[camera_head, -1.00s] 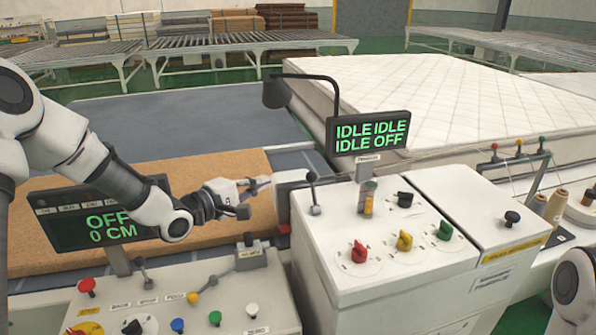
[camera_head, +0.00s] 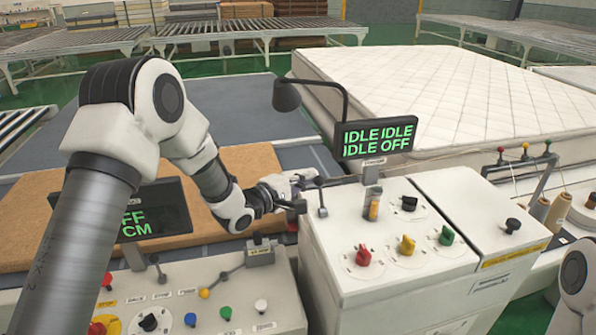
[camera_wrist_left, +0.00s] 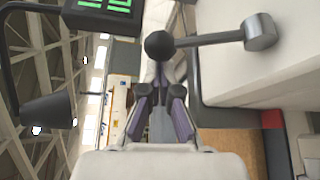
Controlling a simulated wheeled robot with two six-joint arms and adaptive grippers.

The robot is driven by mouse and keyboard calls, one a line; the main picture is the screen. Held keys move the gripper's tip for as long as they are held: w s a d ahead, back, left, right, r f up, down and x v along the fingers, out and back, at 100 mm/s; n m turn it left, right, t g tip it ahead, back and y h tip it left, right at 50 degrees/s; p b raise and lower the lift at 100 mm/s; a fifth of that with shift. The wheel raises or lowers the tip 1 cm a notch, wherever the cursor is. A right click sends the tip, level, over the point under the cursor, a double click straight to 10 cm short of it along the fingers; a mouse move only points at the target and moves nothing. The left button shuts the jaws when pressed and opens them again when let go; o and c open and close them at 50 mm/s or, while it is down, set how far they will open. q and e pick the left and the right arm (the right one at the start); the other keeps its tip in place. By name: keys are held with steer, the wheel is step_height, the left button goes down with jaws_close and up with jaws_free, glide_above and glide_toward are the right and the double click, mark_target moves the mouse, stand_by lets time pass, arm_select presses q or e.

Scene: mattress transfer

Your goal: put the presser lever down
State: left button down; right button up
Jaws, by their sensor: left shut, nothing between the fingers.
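The presser lever (camera_head: 322,196) is a short metal rod with a dark ball knob, standing on the near left corner of the white cabinet top. In the left wrist view the lever (camera_wrist_left: 212,39) runs from its metal pivot to the black knob. My left gripper (camera_head: 304,178) is shut and empty, just left of the knob in the head view. In the left wrist view the closed fingertips (camera_wrist_left: 161,76) point at the knob and lie right below it; I cannot tell whether they touch. My right gripper is out of view.
The cabinet (camera_head: 345,250) carries red, yellow and green knobs. A display reading IDLE and OFF (camera_head: 377,138) and a dark lamp (camera_head: 286,96) stand behind the lever. A control panel (camera_head: 205,295) lies in front. A quilted mattress (camera_head: 440,90) lies behind.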

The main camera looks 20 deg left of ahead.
arm_select(q)
steer(key=shift+s+d+r, duration=0.1)
steer(key=shift+s+d, duration=0.05)
steer(key=shift+s, duration=0.1)
steer(key=shift+w, duration=0.2)
